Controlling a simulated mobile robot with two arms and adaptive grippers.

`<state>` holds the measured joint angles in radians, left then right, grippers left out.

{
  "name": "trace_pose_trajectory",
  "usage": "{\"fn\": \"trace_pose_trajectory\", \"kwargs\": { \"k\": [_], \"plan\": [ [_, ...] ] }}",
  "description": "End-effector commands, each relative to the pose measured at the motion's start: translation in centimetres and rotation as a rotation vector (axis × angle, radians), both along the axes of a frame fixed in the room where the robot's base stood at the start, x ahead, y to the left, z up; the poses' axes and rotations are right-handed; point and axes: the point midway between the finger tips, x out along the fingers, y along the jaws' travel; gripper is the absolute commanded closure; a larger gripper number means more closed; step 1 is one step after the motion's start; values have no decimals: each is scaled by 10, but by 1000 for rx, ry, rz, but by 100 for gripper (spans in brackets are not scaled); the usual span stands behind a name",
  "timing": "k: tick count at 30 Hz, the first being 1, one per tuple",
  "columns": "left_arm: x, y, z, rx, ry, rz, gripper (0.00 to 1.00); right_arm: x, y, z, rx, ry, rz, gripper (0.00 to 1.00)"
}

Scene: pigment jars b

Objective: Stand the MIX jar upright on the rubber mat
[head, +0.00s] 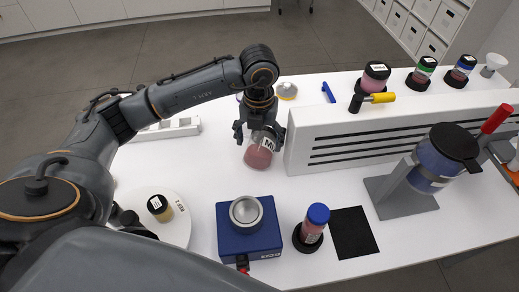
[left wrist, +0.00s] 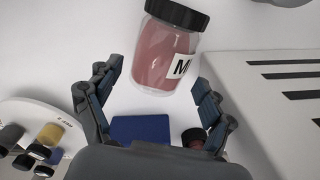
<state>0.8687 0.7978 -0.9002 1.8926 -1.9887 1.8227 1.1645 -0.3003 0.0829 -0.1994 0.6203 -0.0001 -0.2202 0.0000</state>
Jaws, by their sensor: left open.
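The MIX jar (head: 258,155) has reddish-pink contents, a black lid and a white label with an M showing. In the left wrist view the jar (left wrist: 160,58) is tilted, lid at the top, at and just beyond the fingertips. My left gripper (head: 259,135) is open around its near end; the wrist view shows its fingers (left wrist: 158,85) spread with gaps. The gripper hides the lid in the head view. I cannot tell whether the jar rests on the table. The black rubber mat (head: 353,233) lies flat and bare at the front. My right gripper is not in view.
A blue scale (head: 248,240) with a metal dish and a blue-lidded jar (head: 312,224) stand left of the mat. A grey stand (head: 405,195) with a blue jar is right of it. A white slotted box (head: 300,150) stands close right of the gripper.

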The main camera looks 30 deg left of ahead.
Motion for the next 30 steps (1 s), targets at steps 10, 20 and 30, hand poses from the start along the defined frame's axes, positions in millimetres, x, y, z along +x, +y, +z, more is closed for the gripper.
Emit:
{"fn": "trace_pose_trajectory", "kwargs": {
  "k": [10, 20, 30],
  "plan": [
    [2, 0, -42, -2, 1, 0, 19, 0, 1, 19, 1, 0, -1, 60],
    [3, 0, -43, -3, -1, 0, 39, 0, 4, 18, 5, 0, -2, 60],
    [3, 0, -42, -3, -2, 0, 74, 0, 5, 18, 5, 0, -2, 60]
  ]
}}
